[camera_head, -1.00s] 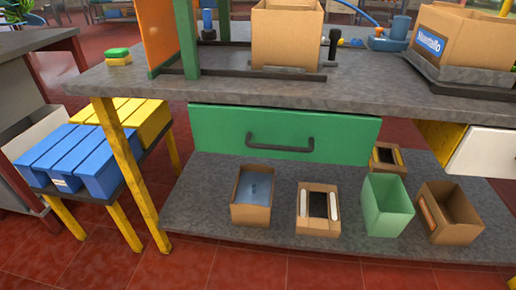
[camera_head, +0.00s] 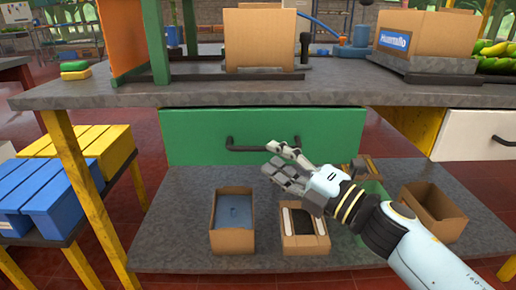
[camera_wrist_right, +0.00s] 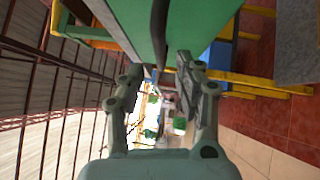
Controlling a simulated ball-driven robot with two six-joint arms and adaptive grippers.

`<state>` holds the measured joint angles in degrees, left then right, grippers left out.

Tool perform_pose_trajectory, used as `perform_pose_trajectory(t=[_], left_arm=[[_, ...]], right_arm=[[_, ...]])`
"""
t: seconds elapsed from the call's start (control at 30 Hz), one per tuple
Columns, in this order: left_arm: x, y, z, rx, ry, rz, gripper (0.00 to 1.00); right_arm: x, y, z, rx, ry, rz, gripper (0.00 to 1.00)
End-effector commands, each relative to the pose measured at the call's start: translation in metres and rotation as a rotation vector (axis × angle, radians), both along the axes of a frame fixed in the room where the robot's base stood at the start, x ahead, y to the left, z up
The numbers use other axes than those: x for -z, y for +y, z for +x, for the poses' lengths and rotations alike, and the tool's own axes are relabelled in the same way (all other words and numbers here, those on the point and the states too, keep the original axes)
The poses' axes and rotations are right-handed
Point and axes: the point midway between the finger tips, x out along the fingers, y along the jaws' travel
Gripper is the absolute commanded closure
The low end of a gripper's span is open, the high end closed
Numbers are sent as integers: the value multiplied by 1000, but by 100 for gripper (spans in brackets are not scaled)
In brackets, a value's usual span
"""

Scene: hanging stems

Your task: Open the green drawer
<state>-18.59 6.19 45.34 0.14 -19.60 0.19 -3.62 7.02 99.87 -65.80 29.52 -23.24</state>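The green drawer (camera_head: 200,135) is under the grey worktop, with its front looking flush below the edge. In the right wrist view, the right gripper (camera_wrist_right: 159,68) is open, and the dark handle (camera_wrist_right: 159,30) lies between and just beyond the fingertips, by the green drawer front (camera_wrist_right: 205,22). I cannot tell whether they touch. My left gripper is not in view.
Cardboard boxes (camera_head: 232,240) stand on the lower shelf (camera_head: 170,240) below the drawer. A pale green bin there is partly hidden by my right arm. Blue and yellow crates (camera_head: 45,195) stand at left. A white drawer (camera_head: 475,136) is at right.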

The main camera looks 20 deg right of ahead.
Motion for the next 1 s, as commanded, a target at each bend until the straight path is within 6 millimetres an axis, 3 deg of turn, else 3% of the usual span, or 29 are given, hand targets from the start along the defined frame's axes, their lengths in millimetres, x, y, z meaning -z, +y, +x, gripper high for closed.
perform_pose_trajectory(t=[0.1, 0.27, 0.63, 0.9, 1.0], left_arm=[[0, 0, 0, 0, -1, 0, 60], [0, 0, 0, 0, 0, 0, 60], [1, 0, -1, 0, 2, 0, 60], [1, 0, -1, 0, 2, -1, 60], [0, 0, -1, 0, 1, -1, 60]], right_arm=[[-4, 11, 20, 1, -1, 3, 66], [-5, 20, 37, 2, 1, 2, 66], [-5, 24, 42, 1, 3, 1, 66], [-5, 24, 42, 1, 3, 1, 100], [-6, 24, 42, 1, 2, 1, 100]])
